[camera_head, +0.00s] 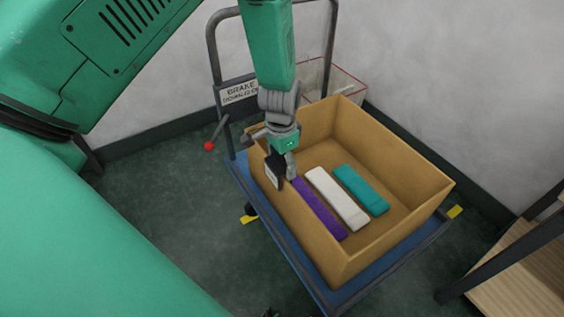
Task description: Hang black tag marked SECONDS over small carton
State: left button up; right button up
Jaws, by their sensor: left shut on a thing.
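An open brown carton (402,160) sits on a blue trolley. A black tag (275,166) with a small white label face is at the carton's left wall, near its top edge. I cannot tell whether it hooks over the edge or is just held there, and its lettering is too small to read. My left gripper (286,158) comes down from above and is shut on the tag. My right gripper is not in view.
Purple (318,208), white (337,198) and teal (361,189) folded pieces lie in the carton. The trolley (241,172) has a grey handle with a brake sign (240,92). A red-knobbed lever (209,146) is left. A wooden shelf (525,270) stands right.

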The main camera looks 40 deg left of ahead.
pick_arm(q)
jog(key=shift+s+d+f, duration=0.25)
jog(key=shift+s+f, duration=0.1)
jog(key=shift+f, duration=0.15)
jog(key=o, duration=1.2)
jog(key=shift+d, duration=0.1)
jog(key=o, duration=0.5)
jog(key=shift+f, duration=0.1)
jog(key=shift+w+f, duration=0.1)
jog(key=shift+f, duration=0.05)
jog(key=shift+a, duration=0.2)
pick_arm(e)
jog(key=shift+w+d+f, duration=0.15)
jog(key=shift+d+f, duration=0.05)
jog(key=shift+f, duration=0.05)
pick_arm(q)
jog(key=shift+r, duration=0.2)
